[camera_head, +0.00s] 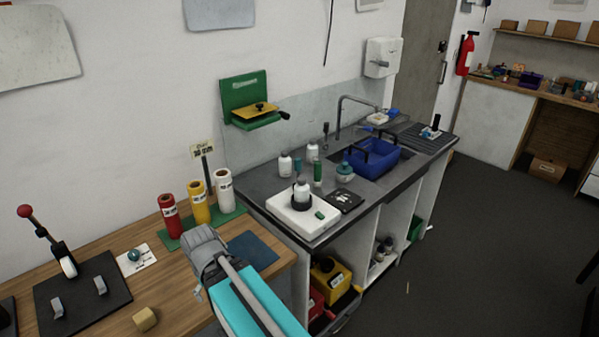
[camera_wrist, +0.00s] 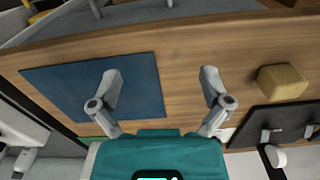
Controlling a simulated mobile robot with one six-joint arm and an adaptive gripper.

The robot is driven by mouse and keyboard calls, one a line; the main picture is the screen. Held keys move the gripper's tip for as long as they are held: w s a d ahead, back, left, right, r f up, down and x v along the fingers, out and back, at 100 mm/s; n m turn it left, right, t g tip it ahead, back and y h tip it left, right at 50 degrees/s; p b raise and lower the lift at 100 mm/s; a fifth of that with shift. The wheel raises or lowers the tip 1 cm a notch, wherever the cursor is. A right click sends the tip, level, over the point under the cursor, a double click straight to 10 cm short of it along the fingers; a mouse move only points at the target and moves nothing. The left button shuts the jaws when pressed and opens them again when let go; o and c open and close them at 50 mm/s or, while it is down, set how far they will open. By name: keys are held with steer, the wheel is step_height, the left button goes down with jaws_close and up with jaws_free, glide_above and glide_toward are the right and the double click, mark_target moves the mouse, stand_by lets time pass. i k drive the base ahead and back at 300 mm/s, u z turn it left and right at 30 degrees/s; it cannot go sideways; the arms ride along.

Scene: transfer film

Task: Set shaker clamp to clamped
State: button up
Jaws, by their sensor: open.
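A white unit (camera_head: 303,215) stands on the near end of the grey counter. My gripper (camera_head: 200,243) is over the wooden table, to the left of and apart from the white unit. The white unit is not recognisable in the wrist view.
A blue mat (camera_wrist: 75,88) and a wooden block (camera_wrist: 283,82) lie on the table. Red (camera_head: 171,217), yellow (camera_head: 198,202) and white rolls (camera_head: 224,190) stand behind my gripper. A lever board (camera_head: 85,295) is at left. Bottles and a blue basin (camera_head: 372,157) crowd the counter.

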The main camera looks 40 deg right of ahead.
mark_target(298, 160)
steer(key=u, duration=0.75)
steer(key=k, duration=0.65)
steer(key=z, duration=0.75)
steer(key=i, duration=0.9)
steer(key=z, duration=0.05)
